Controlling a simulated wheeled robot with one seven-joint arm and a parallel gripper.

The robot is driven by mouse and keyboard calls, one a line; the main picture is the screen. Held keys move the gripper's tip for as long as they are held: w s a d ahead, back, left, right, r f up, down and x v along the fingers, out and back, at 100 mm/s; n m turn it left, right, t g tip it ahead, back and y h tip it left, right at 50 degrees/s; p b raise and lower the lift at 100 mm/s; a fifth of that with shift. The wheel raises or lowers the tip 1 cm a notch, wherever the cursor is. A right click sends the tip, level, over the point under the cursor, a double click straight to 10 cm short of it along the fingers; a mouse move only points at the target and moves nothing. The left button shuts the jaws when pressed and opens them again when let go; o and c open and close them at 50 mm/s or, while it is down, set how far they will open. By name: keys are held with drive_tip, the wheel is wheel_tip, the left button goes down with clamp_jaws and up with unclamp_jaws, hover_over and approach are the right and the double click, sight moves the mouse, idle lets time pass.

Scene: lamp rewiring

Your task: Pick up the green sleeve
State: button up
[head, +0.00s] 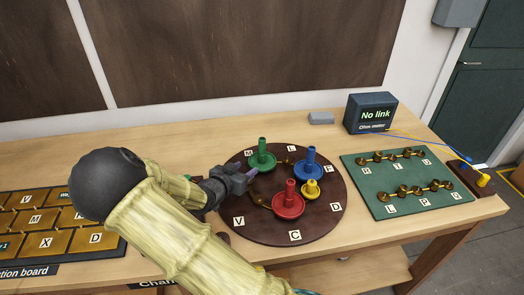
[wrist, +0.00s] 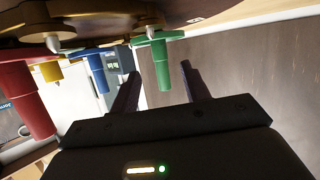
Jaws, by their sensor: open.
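The green sleeve (head: 262,157) stands upright on the round dark-red board (head: 238,222), toward its back left, with a wide flange at its foot. In the wrist view, which looks upside down, the green sleeve (wrist: 162,65) hangs in the gap between my two fingers. My gripper (head: 250,176) is open, low over the board's left side, just in front and left of the sleeve. My gripper also shows in the wrist view (wrist: 160,80) with nothing held. I cannot tell whether the fingertips reach around the sleeve.
A blue sleeve (head: 308,160), a red sleeve (head: 289,200) and a small yellow piece (head: 311,188) stand on the same board. Right are a green terminal panel (head: 380,208) and an ohm meter (head: 371,112) reading "No link". A lettered key board (head: 38,225) lies left.

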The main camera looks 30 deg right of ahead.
sight(260, 144)
drive_tip(key=r+h, duration=0.1)
drive_tip(key=r+m+h, duration=0.1)
drive_tip(key=r+h, duration=0.1)
drive_tip(key=h, duration=0.1)
drive_tip(key=shift+a+r+m+t+b, duration=0.25)
drive_tip(key=shift+a+m+t+b, duration=0.05)
drive_tip(key=shift+a+m, duration=0.1)
drive_tip(key=shift+d, duration=0.1)
drive_tip(key=p+x, duration=0.1)
drive_tip(key=x, duration=0.5)
drive_tip(key=shift+w+d, duration=0.15)
drive_tip(key=shift+d, duration=0.15)
drive_tip(key=shift+w+p+x, duration=0.25)
drive_tip(key=shift+p+x, duration=0.45)
drive_tip(key=shift+x, duration=2)
drive_tip(key=shift+a+f, duration=0.15)
drive_tip(key=shift+a, duration=0.05)
